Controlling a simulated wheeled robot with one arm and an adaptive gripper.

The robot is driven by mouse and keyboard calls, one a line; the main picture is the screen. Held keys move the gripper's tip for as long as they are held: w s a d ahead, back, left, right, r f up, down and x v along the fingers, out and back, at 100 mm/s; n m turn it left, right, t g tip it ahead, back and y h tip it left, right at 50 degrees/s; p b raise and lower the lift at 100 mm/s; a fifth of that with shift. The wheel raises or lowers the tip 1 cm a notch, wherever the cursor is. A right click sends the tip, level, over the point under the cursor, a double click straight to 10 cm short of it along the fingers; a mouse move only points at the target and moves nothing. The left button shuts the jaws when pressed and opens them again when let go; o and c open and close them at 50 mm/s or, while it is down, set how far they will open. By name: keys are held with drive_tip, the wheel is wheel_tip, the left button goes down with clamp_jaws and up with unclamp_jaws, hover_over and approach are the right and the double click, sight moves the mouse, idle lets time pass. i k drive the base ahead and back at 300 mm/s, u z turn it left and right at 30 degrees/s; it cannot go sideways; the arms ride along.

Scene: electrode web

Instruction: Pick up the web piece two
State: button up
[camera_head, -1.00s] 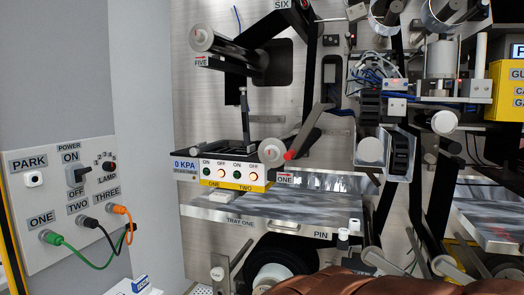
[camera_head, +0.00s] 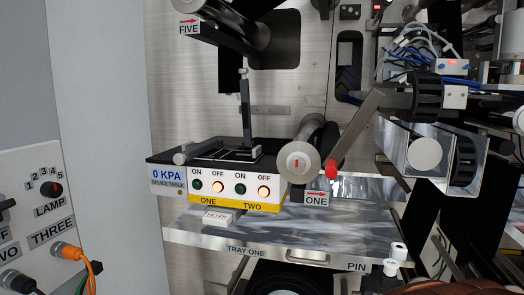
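I cannot pick out a piece marked as web piece two. The splice table (camera_head: 168,163) has a dark top with thin pale lines, and its front panel reads 0 KPA. Its ONE and TWO areas each have ON and OFF buttons, and both OFF buttons glow. Whether a dark web piece lies on the dark top cannot be told. A dark upright bar (camera_head: 245,105) stands at the back of the table. My gripper is not in view.
A roller marked ONE (camera_head: 300,161) and a red-knobbed lever (camera_head: 332,168) stand right of the splice table. Below is shiny tray one (camera_head: 300,235), with a small white block (camera_head: 222,217). White pin pieces (camera_head: 391,267) sit at its right. A cable panel (camera_head: 35,215) stands left.

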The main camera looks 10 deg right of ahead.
sight(253, 156)
drive_tip(key=u, duration=0.1)
drive_tip(key=i, duration=0.65)
drive_tip(key=u, duration=0.8)
drive_tip(key=i, duration=0.45)
drive_tip(key=u, duration=0.45)
